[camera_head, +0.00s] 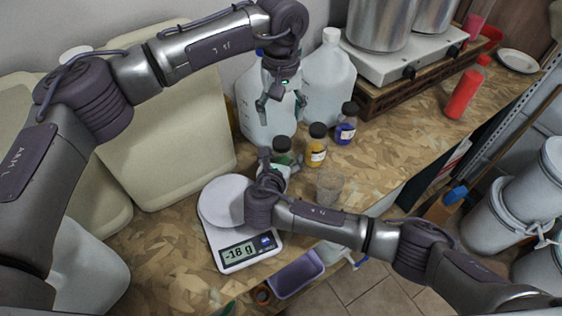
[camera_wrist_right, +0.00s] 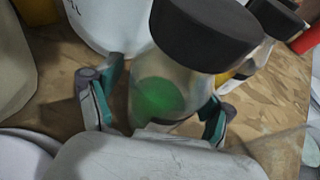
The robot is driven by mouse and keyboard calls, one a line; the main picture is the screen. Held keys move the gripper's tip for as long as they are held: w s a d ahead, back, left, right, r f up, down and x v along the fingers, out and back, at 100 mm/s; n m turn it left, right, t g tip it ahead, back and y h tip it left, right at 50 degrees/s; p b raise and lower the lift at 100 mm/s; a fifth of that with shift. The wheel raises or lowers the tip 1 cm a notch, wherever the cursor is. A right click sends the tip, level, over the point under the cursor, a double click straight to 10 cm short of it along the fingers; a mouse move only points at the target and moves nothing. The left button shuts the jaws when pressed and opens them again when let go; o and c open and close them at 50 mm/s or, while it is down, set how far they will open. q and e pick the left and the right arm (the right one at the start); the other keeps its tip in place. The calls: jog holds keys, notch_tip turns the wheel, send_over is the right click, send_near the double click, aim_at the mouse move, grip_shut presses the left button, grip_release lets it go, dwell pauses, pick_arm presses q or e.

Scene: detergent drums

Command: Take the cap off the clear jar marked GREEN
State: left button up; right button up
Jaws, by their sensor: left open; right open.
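The clear jar with green contents (camera_head: 283,158) stands on the bench behind the scale, its black cap (camera_head: 282,143) on. Its marking is not readable. In the right wrist view the jar (camera_wrist_right: 158,95) stands upright between the fingers of my right gripper (camera_wrist_right: 165,92), with the cap (camera_wrist_right: 205,32) above them. The right gripper is open around the jar's body; contact cannot be told. In the head view the right gripper (camera_head: 280,163) partly hides the jar. My left gripper (camera_head: 281,107) is open and empty, pointing down above and behind the jar, in front of large clear jugs.
A yellow jar (camera_head: 317,146) and a purple jar (camera_head: 346,124) stand just right of the green one. A clear cup (camera_head: 330,187) stands in front. The scale (camera_head: 228,215) reads -18 g. Jugs (camera_head: 328,85) stand behind. The bench toward the red bottle (camera_head: 463,94) is clear.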

aim_at(282, 141)
pick_arm(q)
jog(key=shift+s+d+r, duration=0.1)
jog(key=shift+s+d, duration=0.1)
jog(key=shift+s, duration=0.05)
pick_arm(e)
jog(key=shift+w+d+f, duration=0.1)
jog(key=shift+w+d, duration=0.15)
jog(key=shift+w, duration=0.15)
pick_arm(q)
jog(key=shift+w+a, duration=0.1)
jog(key=shift+w, duration=0.05)
pick_arm(e)
jog(key=shift+w+f, duration=0.1)
jog(key=shift+w, duration=0.05)
grip_shut()
pick_arm(q)
jog(key=m, duration=0.8)
jog(key=shift+m, duration=0.3)
jog(key=shift+f, duration=0.4)
notch_tip(282, 141, down, 7)
jog(key=shift+f, duration=0.15)
